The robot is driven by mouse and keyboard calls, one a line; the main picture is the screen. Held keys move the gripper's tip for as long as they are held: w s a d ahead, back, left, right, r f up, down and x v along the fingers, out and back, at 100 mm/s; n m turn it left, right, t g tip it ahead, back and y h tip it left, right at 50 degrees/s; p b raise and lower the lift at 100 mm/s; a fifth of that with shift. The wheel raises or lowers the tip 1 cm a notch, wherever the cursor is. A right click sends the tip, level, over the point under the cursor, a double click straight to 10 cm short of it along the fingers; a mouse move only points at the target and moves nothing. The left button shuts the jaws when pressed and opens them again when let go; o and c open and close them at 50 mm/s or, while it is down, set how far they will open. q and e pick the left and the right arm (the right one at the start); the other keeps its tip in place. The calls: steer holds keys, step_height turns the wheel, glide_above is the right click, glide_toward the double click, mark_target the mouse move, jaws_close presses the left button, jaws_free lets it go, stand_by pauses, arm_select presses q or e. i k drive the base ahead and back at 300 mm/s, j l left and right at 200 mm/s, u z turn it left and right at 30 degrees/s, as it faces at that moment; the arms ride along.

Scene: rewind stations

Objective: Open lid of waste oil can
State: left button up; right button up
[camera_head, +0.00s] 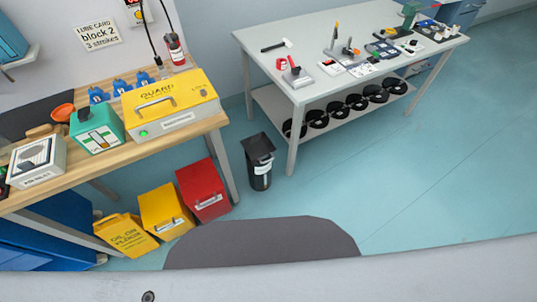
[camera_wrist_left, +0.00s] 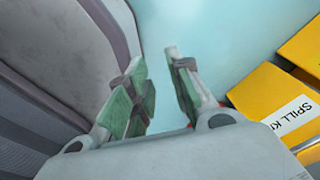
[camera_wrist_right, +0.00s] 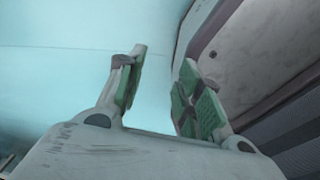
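A red can (camera_head: 203,190) with a closed slanted lid stands on the floor under the bench's right end. Its label is too small to read; it looks like the waste oil can. In the left wrist view my left gripper (camera_wrist_left: 160,90) is open and empty, with the yellow spill kit box (camera_wrist_left: 286,88) to its right. A small red patch shows low behind its right finger. In the right wrist view my right gripper (camera_wrist_right: 158,85) is open and empty over bare floor. Neither gripper shows in the head view.
The yellow spill kit (camera_head: 165,210) and a yellow floor sign (camera_head: 126,236) stand left of the red can. A black bin (camera_head: 260,170) stands to its right. The wooden bench (camera_head: 212,122) overhangs behind. A grey table (camera_head: 322,92) stands at the back. Floor at right is clear.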

mark_target(260, 145)
steer(key=i+l+u, duration=0.1)
steer(key=i+l, duration=0.35)
steer(key=l, duration=0.2)
steer(key=i+l+u, duration=0.15)
steer(key=i+l, duration=0.05)
steer(key=l, duration=0.1)
